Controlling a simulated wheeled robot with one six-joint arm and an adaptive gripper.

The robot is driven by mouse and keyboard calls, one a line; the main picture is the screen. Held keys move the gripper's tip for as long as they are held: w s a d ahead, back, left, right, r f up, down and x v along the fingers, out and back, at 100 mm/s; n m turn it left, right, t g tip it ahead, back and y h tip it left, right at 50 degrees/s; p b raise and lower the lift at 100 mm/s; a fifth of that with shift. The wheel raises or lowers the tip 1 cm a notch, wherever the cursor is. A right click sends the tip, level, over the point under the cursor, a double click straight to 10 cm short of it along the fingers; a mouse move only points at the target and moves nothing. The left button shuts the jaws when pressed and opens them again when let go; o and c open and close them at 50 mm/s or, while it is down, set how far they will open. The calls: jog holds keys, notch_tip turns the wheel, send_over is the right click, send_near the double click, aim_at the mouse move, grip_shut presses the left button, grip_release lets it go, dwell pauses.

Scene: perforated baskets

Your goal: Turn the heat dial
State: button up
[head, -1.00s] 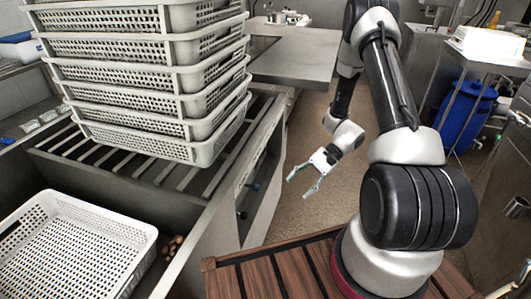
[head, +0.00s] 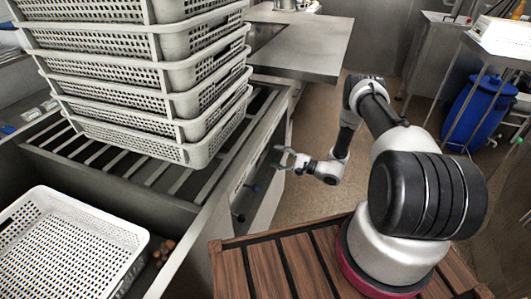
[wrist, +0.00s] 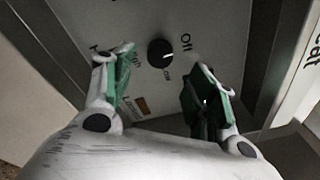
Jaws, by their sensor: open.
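The heat dial (wrist: 161,53) is a round black knob with a pale pointer mark on a light panel (wrist: 185,20) in the wrist view. The word "Off" is printed beside it, and other lettering is partly covered by a finger. My gripper (wrist: 164,76) is open, with its green-padded fingers on either side of the dial in the picture. I cannot tell whether they touch it. In the head view my gripper (head: 284,159) is at the front face of the grey counter unit. The dial itself cannot be made out there.
Stacked perforated baskets (head: 150,103) stand on the slatted counter, and another white basket (head: 70,250) sits at lower left. The brown floor (head: 312,205) right of the unit is clear.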

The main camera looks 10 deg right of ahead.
jog(key=x, duration=0.6)
jog(key=shift+a, duration=0.15)
jog(key=c, duration=1)
